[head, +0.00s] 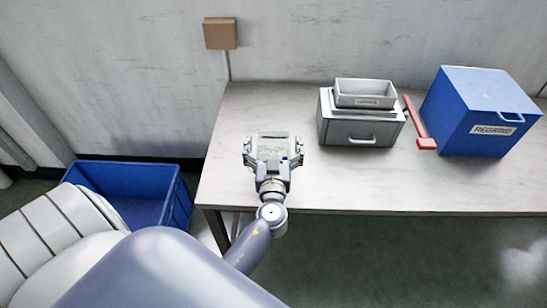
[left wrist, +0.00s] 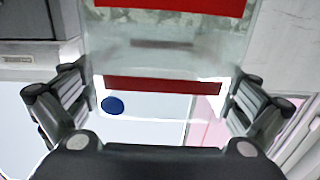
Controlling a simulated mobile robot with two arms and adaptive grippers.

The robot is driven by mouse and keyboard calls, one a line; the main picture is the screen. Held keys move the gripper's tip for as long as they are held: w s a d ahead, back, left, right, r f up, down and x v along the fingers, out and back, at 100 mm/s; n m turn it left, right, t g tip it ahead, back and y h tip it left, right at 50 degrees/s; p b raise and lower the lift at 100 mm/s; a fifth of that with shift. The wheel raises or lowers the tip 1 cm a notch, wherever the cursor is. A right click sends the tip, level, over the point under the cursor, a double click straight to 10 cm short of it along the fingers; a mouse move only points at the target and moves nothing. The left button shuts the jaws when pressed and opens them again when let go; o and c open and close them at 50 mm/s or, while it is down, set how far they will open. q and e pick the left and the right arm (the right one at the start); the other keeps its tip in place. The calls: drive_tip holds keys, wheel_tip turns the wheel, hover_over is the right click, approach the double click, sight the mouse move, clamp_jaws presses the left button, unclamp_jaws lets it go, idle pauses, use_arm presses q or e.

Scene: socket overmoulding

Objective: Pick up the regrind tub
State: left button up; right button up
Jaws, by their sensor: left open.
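A clear tub with red bands (left wrist: 165,60) fills the upper middle of the left wrist view, with grey-green speckled matter behind its wall. It also shows in the head view as a pale tub (head: 272,147) near the left end of the table. I see no readable label on it. My left gripper (head: 272,158) is open, with its fingers to either side of the tub. In the left wrist view, a finger stands at each side of the tub; I cannot tell whether they touch it. My right gripper is not in view.
A blue box marked REGRIND (head: 490,110) stands at the table's right, with a red bar (head: 419,122) beside it. A grey drawer box (head: 345,130) carries a grey tray (head: 365,100). A blue crate (head: 140,208) is on the floor at left. The table's (head: 360,185) front is clear.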

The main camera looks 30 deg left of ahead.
use_arm(q)
drive_tip(key=shift+c, duration=0.2)
drive_tip(key=c, duration=1.9)
drive_tip(key=shift+o, duration=0.2)
drive_tip(key=shift+r, duration=0.15)
